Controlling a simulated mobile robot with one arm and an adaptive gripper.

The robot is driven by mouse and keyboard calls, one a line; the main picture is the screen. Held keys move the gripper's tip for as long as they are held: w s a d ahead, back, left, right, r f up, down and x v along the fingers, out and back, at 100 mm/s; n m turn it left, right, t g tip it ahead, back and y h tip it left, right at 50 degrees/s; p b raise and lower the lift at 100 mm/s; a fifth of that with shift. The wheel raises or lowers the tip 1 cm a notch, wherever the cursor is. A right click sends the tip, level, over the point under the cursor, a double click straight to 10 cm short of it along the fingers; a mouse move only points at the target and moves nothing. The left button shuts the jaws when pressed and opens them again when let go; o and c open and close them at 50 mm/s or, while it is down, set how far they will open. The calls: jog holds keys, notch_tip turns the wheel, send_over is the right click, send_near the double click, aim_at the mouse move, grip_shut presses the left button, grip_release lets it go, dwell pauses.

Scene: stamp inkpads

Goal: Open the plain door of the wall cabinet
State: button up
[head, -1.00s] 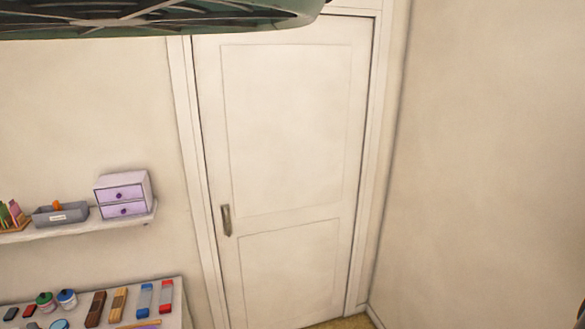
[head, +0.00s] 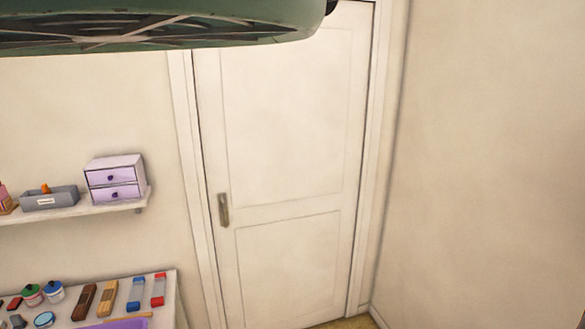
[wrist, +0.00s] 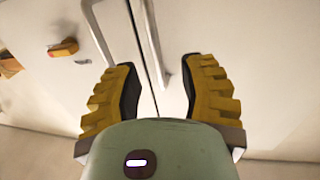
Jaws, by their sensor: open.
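In the wrist view, the white wall cabinet shows two door fronts with a seam between them. The plain door (wrist: 245,40) is on the right, with no marking on the part I see. Its pale bar handle (wrist: 153,40) runs beside the seam. The left door (wrist: 55,20) has its own bar handle (wrist: 97,32). My gripper (wrist: 160,68) is open, with its yellow-and-black fingers on either side of the plain door's handle. Whether they touch it I cannot tell. The plain door looks closed. The cabinet does not show in the head view.
An orange-yellow piece (wrist: 63,47) and a small grey tag (wrist: 83,61) are on the left door. The head view shows a white room door (head: 285,120), a shelf (head: 100,208) with a purple-drawer box (head: 115,178), and a table with several stamping supplies.

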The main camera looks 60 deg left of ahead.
jog(key=shift+p+x, duration=1.15)
jog(key=shift+x, duration=1.8)
jog(key=shift+s+d, duration=0.1)
jog(key=shift+d, duration=0.05)
jog(key=shift+c, duration=0.3)
grip_shut()
